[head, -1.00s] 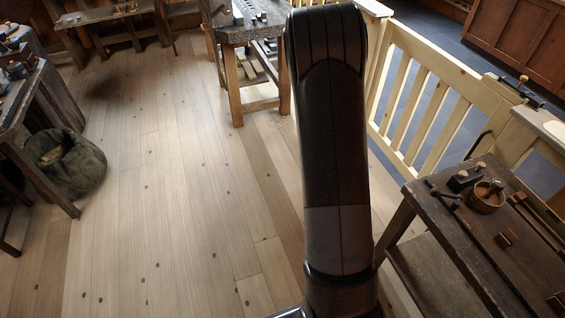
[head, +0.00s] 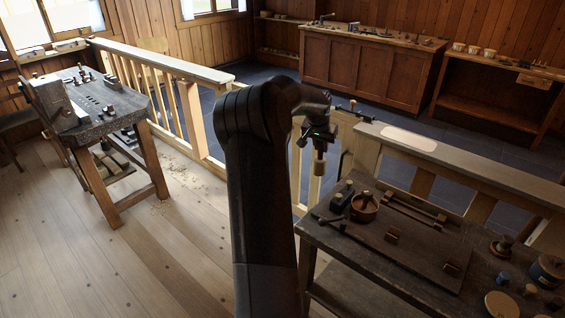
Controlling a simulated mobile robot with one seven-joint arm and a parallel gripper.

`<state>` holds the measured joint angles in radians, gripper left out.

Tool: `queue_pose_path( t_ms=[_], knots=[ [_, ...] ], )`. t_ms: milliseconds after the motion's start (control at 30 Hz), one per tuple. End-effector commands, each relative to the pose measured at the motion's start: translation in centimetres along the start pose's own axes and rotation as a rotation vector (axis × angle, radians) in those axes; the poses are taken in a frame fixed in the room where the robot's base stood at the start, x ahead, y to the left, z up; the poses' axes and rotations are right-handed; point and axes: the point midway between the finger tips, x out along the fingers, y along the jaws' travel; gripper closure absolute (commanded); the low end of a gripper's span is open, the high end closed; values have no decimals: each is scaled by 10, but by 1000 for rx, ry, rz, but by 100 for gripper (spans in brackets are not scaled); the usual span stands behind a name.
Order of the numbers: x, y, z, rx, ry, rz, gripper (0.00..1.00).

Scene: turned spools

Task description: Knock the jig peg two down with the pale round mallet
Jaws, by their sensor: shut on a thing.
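My gripper (head: 318,142) is at the end of my raised arm, left of and above the near right bench. It is shut on a pale brown wooden cylinder that hangs below it, which looks like the round mallet (head: 319,166). The fingers are small and dark here. Several small dark upright pieces (head: 108,82) stand on the grey-topped bench at left. I cannot tell which, if any, is jig peg two.
The near right bench (head: 340,248) carries a wooden bowl (head: 364,207), small blocks, rods and spools. A pale railing (head: 170,68) runs behind the grey-topped bench (head: 125,108). A cabinet (head: 360,62) stands beyond. Plank floor (head: 150,260) is clear at lower left.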

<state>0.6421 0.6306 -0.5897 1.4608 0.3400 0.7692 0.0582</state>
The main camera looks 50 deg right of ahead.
Motion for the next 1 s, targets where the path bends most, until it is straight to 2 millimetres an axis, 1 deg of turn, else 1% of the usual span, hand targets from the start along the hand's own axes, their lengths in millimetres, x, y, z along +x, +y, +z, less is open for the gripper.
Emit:
queue_pose_path(
  t_ms=[33,100,200,300,367,433,567,1000],
  knots=[
    [-7,22,-14,41,4,17,100],
    [-17,46,-27,89,3,37,100],
    [-29,76,-41,147,3,61,100],
    [-38,96,-50,188,2,77,100],
    [-42,104,-53,204,1,84,100],
    [-44,110,-55,216,1,89,100],
    [-40,113,-54,222,-1,92,100],
    [-1,112,-37,221,0,91,100]
  ],
)
